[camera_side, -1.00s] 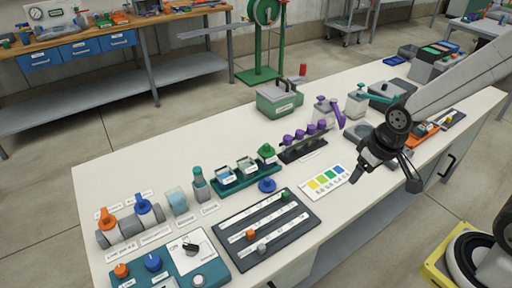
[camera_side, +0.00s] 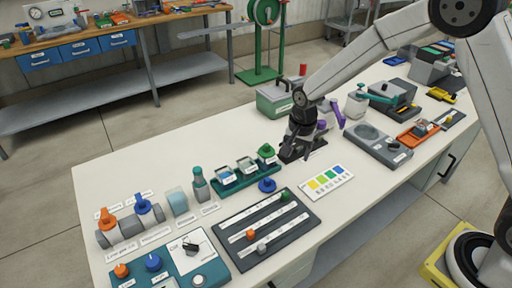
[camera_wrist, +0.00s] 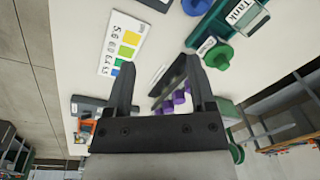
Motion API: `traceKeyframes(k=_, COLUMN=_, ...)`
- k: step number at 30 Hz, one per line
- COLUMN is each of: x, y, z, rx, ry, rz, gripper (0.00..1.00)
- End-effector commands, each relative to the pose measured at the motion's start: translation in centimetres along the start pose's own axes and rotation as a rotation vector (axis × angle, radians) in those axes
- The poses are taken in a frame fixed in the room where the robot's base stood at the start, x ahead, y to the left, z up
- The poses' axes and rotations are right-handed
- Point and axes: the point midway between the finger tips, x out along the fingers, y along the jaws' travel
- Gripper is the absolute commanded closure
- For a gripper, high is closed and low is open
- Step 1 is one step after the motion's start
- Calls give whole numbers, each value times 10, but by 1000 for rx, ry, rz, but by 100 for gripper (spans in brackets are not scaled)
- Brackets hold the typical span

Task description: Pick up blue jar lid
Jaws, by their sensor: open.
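The blue jar lid (camera_side: 267,185) lies on the white bench top, between the teal rack and the dark slider board. In the wrist view the blue lid (camera_wrist: 196,5) is at the top edge, partly cut off, beyond my fingertips. My gripper (camera_side: 290,154) points down over the dark rack of purple knobs, behind and to the right of the lid. In the wrist view my gripper's fingers (camera_wrist: 160,66) are spread apart with nothing between the tips. The lid is apart from the fingers.
The teal rack (camera_side: 247,181) with small jars and a green-topped piece (camera_side: 266,152) stands close to the lid. The slider board (camera_side: 262,238) lies in front. A colour chart card (camera_side: 327,181) is to the right. Bare bench lies between the chart and the lid.

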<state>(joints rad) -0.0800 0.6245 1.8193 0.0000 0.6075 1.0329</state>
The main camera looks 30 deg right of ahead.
Motion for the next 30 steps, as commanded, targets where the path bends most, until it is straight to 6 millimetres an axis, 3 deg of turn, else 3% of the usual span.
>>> traceKeyframes(k=6, x=38, y=-37, z=-8, rx=258, ry=-18, rz=38, gripper=29)
traceKeyframes(k=14, x=76, y=-66, z=-12, rx=521, ry=-22, rz=76, gripper=29)
traceKeyframes(k=30, x=98, y=-74, z=-12, rx=618, ry=-21, rz=92, gripper=29)
